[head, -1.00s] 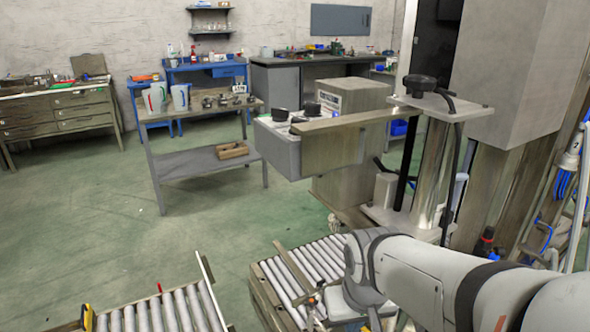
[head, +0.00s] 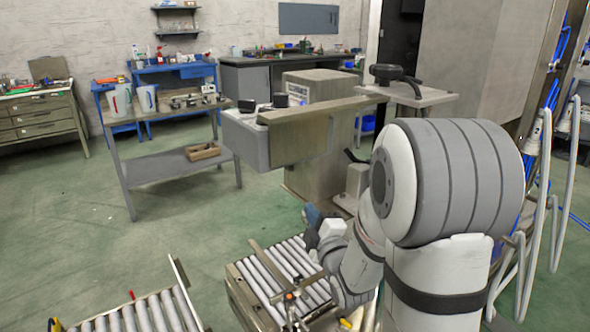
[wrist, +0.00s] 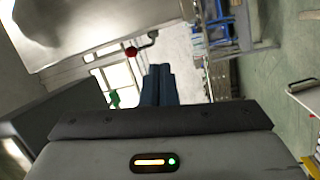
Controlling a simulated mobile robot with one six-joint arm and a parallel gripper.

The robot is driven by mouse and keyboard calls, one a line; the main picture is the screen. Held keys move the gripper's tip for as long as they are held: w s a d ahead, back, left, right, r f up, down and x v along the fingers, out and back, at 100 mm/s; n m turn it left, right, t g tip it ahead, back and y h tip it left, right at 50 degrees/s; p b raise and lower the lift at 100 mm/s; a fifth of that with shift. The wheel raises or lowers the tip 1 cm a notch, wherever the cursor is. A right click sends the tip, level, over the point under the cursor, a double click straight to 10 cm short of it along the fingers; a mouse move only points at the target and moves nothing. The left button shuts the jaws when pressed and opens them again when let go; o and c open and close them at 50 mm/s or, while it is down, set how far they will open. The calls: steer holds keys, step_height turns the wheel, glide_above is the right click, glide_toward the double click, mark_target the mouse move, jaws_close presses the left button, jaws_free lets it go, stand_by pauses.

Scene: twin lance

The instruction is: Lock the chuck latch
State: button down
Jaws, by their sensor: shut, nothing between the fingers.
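My gripper (head: 312,212) shows in the head view low in the middle, above the far end of the roller conveyor, with its blue fingers pointing up. In the wrist view the dark blue fingers (wrist: 158,84) are together with nothing between them. No part is clearly recognisable as the chuck latch. In the wrist view a red ball knob (wrist: 131,52) on a bent grey lever sits just left of and beyond the fingertips, apart from them. A small green part (wrist: 114,98) is below it. In the head view a dark lever (head: 354,157) sticks out low on the machine.
The machine's grey box and beam (head: 300,133) overhang the floor behind my gripper. A black knob (head: 388,73) sits on its upper plate. A roller conveyor (head: 265,285) lies below. A grey cart (head: 175,168) stands back left.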

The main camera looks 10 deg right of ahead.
steer(key=shift+s+r+n+t+y, duration=0.35)
steer(key=shift+r+n+t, duration=0.1)
steer(key=shift+n+t, duration=0.2)
steer(key=shift+s+r+n+t+y, duration=0.35)
steer(key=shift+r+n+t, duration=0.05)
steer(key=shift+n+t, duration=0.25)
